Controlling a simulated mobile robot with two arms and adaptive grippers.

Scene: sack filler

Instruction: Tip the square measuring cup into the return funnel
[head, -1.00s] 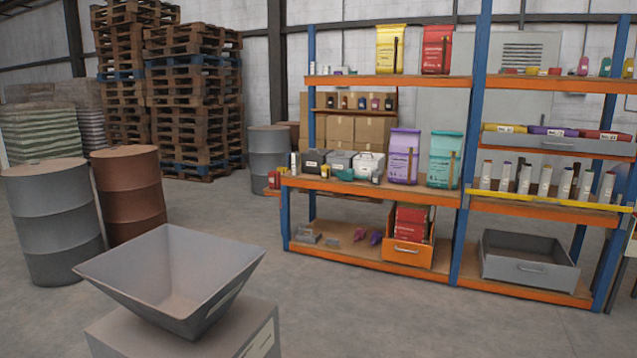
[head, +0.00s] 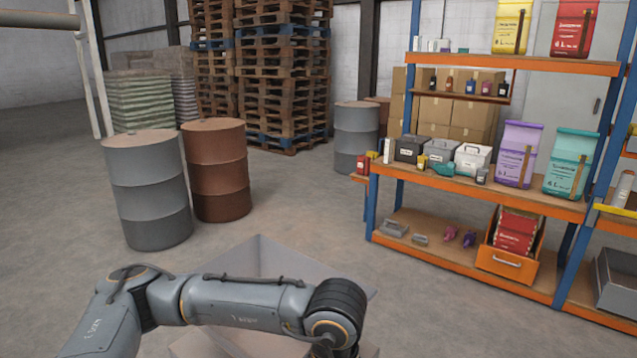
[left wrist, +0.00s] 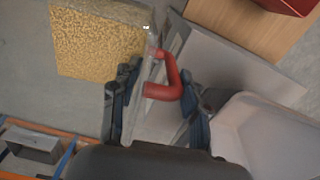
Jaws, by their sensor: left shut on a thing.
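The measuring cup shows in the left wrist view by its red handle (left wrist: 172,75) and a pale, see-through wall. A square patch of yellow grain (left wrist: 98,42) shows beside that wall, apparently inside the cup. My left gripper (left wrist: 158,92) is shut on the red handle. In the head view my left arm reaches across the front of the grey return funnel (head: 268,258) and hides much of it; the gripper and cup fall below the picture's edge. I cannot tell the cup's tilt or its height over the funnel. My right gripper is not in view.
A grey drum (head: 148,190) and a rust-brown drum (head: 217,170) stand behind the funnel to the left. An orange and blue shelf rack (head: 470,180) with bags and boxes stands to the right. The floor between them is clear. Stacked pallets (head: 265,75) stand behind.

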